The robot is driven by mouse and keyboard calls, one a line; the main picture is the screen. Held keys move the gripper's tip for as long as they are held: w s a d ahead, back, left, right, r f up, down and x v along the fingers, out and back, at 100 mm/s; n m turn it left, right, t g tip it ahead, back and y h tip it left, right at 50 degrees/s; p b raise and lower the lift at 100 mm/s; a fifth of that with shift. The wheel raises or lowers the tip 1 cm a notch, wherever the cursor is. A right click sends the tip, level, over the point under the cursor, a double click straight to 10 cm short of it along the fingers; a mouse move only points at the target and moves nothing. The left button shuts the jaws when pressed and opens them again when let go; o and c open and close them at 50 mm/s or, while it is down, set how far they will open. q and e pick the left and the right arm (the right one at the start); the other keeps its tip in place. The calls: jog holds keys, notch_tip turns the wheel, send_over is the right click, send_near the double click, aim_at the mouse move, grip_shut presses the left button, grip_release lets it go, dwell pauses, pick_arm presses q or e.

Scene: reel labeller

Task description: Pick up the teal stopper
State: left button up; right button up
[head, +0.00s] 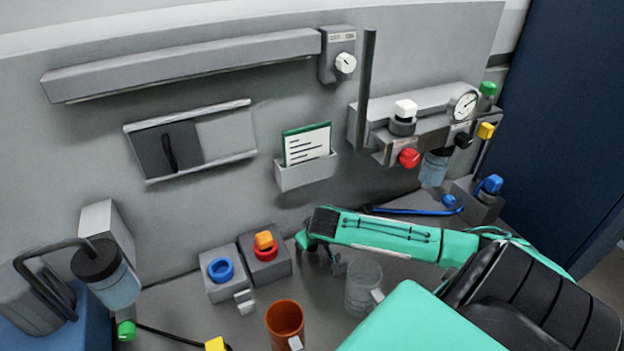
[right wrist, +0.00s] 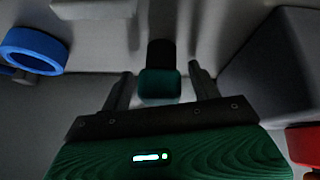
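The teal stopper (right wrist: 160,86) shows in the right wrist view as a small dark teal block with a black part behind it. It lies in line with the gap between the fingers of my right gripper (right wrist: 162,75), with space visible on both sides. The gripper is open and not touching it. My left gripper is not in view.
A clear mug (head: 362,288) stands close by my right gripper, and an orange mug (head: 285,320) is nearer the front. Grey blocks with a blue ring (head: 221,269) and a red ring (head: 265,252) sit to the left. A card holder (head: 306,173) is on the wall behind.

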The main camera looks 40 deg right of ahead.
jog(key=c, duration=1)
jog(key=shift+r, duration=0.1)
notch_tip(320, 180, up, 6)
jog(key=shift+w+r+b, duration=0.1)
jog(key=shift+b, duration=0.65)
jog(key=shift+s+d+r, duration=0.1)
jog(key=shift+s+d, duration=1.8)
jog(key=shift+d, duration=0.45)
jog(key=shift+s+d+r, duration=0.1)
jog(key=shift+s+d, duration=1.8)
jog(key=shift+d, duration=0.45)
jog(key=shift+s+d+r, duration=0.1)
jog(key=shift+s+d, duration=1.8)
jog(key=shift+d, duration=0.45)
